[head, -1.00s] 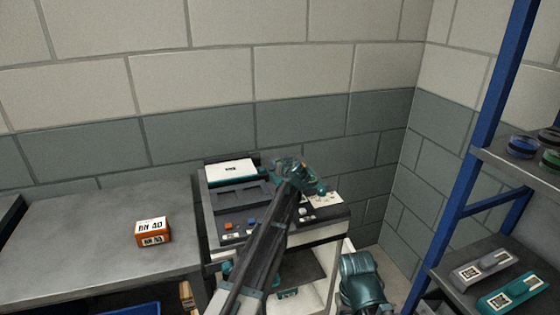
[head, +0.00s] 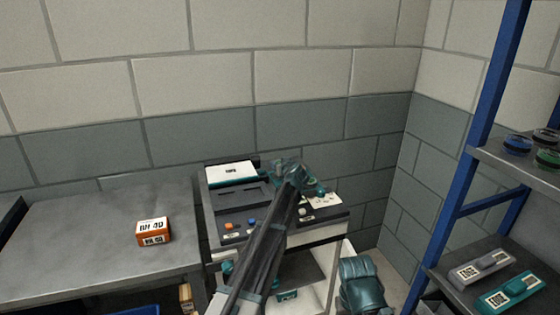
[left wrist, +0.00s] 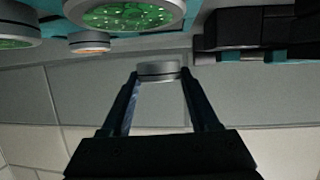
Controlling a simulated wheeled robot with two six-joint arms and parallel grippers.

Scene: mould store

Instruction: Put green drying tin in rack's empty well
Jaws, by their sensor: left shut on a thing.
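My left gripper (head: 292,175) is over the back right part of the grey bench unit, its fingertips small and partly hidden by my arm. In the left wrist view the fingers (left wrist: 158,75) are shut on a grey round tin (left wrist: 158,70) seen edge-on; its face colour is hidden. A round tin with a speckled green face (left wrist: 125,15) is close by at the top. Another green-faced tin (left wrist: 15,40) is at the left edge. A teal surface (left wrist: 205,18), perhaps the rack, shows behind them. I cannot make out an empty well.
The bench unit (head: 222,228) has small coloured knobs and a white-topped box (head: 232,172). An orange box (head: 153,232) stands on the grey table (head: 70,250) at left; the table around it is clear. A blue-post shelf at right holds a blue tin (head: 517,145) and a green tin (head: 549,159).

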